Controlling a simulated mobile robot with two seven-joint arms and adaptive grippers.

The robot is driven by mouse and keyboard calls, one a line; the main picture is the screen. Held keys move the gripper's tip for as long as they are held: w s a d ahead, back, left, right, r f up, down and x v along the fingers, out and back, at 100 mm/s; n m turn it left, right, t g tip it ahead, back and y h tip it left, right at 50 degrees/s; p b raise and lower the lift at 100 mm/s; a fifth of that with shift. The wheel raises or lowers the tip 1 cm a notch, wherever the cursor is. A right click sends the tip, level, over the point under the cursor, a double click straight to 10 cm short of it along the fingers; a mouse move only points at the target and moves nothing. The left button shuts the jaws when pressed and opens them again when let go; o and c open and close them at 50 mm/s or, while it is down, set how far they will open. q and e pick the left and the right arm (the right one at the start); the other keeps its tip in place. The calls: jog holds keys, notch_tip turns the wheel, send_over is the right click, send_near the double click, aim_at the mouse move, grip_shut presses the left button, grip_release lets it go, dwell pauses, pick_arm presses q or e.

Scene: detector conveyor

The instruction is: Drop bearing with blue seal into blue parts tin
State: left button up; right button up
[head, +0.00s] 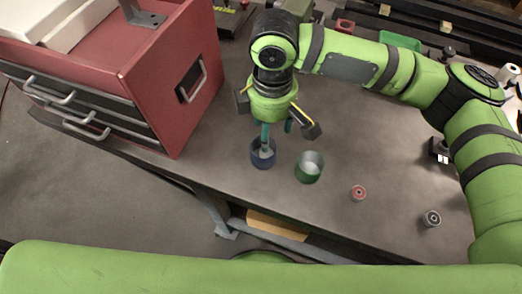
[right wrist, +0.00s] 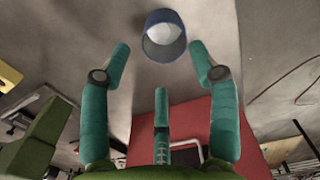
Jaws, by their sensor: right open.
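The blue parts tin (head: 258,160) stands on the grey bench, open side up. It also shows in the right wrist view (right wrist: 177,52), beyond the fingertips, with a pale inside; I see no bearing in it. My right gripper (head: 276,128) points down just above the blue tin, its teal fingers spread. The fingers are apart and empty in the right wrist view (right wrist: 163,68). A small bearing (head: 432,218) with a grey rim and dark bluish face lies at the right; its seal colour is hard to tell. My left gripper is out of view.
A green tin (head: 308,176) stands right of the blue tin. A bearing with a red seal (head: 358,193) lies farther right. A red tool cabinet (head: 188,95) with drawers stands at the left. The bench's front edge runs close below the tins.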

notch_tip(320, 180, up, 12)
dwell(0.4)
